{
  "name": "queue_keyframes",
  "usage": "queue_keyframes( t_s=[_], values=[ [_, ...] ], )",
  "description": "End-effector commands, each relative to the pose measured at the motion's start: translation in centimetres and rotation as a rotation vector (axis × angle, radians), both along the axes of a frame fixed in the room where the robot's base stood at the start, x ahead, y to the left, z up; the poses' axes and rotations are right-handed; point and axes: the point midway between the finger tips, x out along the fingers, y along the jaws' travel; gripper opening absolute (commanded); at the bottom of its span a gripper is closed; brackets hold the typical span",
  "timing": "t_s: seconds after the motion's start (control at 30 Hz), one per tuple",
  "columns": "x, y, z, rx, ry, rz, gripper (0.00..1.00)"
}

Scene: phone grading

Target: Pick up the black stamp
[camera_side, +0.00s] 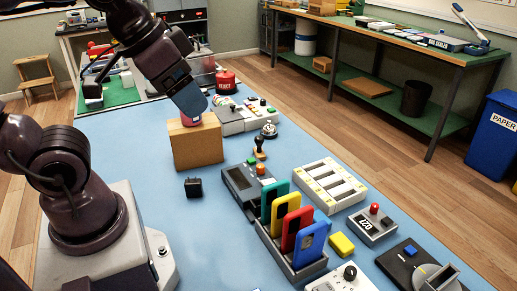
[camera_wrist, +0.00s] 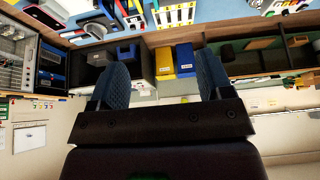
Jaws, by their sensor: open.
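A small stamp (camera_side: 259,147) with a dark knob and a brownish lower part stands upright on the blue table in the side view, right of the cardboard box; I take it as the black stamp. My gripper (camera_side: 190,106) is up and left of it, apart from it, with blue-grey fingers slanting down over the cardboard box. In the wrist view my gripper (camera_wrist: 160,68) is open, with nothing seen between its fingers. The stamp cannot be made out in the wrist view.
The cardboard box (camera_side: 197,144) stands under my fingers with a pinkish-red item (camera_side: 191,118) on top. A small black block (camera_side: 193,187) lies before it. A rack of coloured phones (camera_side: 291,260), a grey device (camera_side: 240,184) and a white tray (camera_side: 329,184) stand nearer. Blue table around the block is clear.

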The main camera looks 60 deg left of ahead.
Motion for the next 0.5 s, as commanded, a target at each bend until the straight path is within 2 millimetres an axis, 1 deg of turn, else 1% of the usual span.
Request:
queue_keyframes(
  t_s=[0.13,0.17,0.2,0.43,0.5],
  values=[
    [0.01,-0.01,0.00,0.000,0.000,-0.001,0.73],
    [0.01,-0.01,0.00,0.000,0.000,-0.001,0.66],
    [0.02,-0.01,0.00,0.000,-0.001,-0.001,0.61],
    [0.02,-0.04,0.00,0.000,-0.001,-0.004,0.61],
    [0.13,-0.16,-0.32,0.000,0.015,-0.009,0.61]
  ],
)
